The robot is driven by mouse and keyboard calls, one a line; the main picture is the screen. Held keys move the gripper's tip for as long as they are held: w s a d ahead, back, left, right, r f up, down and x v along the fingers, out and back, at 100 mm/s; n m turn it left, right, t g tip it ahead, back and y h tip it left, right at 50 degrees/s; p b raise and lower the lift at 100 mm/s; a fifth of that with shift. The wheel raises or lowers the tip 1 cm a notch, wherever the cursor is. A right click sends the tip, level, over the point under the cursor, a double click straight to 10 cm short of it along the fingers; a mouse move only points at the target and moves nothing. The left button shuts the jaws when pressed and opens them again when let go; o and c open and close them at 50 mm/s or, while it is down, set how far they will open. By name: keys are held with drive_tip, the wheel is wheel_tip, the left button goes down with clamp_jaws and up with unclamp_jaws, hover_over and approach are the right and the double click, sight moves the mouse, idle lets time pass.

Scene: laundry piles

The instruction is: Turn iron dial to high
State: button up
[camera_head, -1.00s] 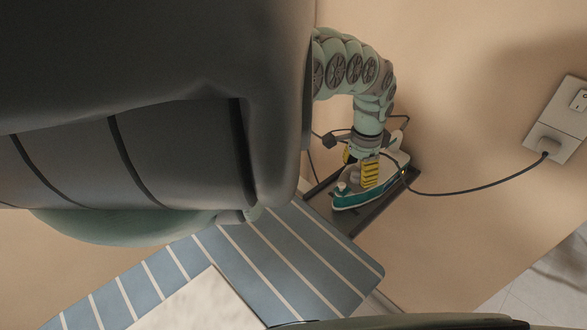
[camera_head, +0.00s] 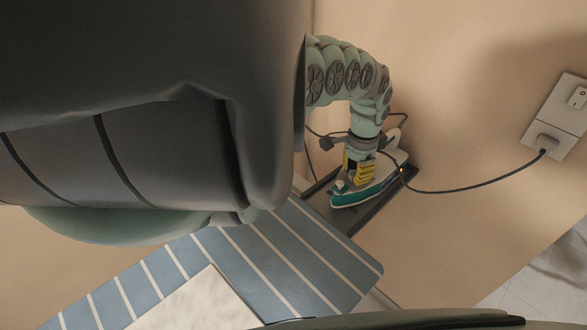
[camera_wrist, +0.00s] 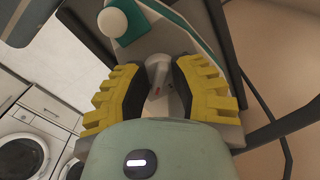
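The iron (camera_head: 368,190), white with a teal base, lies on a dark rest (camera_head: 345,217) against the wall. It also shows in the wrist view (camera_wrist: 190,28), with a white round knob on a teal patch (camera_wrist: 112,22) at its front. My gripper (camera_head: 357,172), with yellow ribbed fingers, reaches down onto the top of the iron. Small red marks show just below the dial. The dial's setting cannot be read.
A black cord (camera_head: 470,188) runs from the iron to a plug in the wall socket (camera_head: 553,135) at right. A blue striped ironing board (camera_head: 290,255) lies in front of the iron. White washing machines (camera_wrist: 25,155) show at lower left in the wrist view.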

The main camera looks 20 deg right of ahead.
clamp_jaws()
drive_tip(key=shift+f, duration=0.1)
drive_tip(key=shift+w+a+f+m+b, duration=0.15)
drive_tip(key=shift+w+m+b, duration=0.05)
drive_tip(key=shift+m+b, duration=0.95)
drive_tip(key=shift+m, duration=0.35)
drive_tip(key=shift+s+r, duration=0.1)
drive_tip(key=shift+r, duration=0.1)
drive_tip(key=shift+o, duration=1.7)
unclamp_jaws()
drive_tip(key=shift+s, duration=0.1)
drive_tip(key=o, duration=0.5)
drive_tip(key=shift+c, duration=0.2)
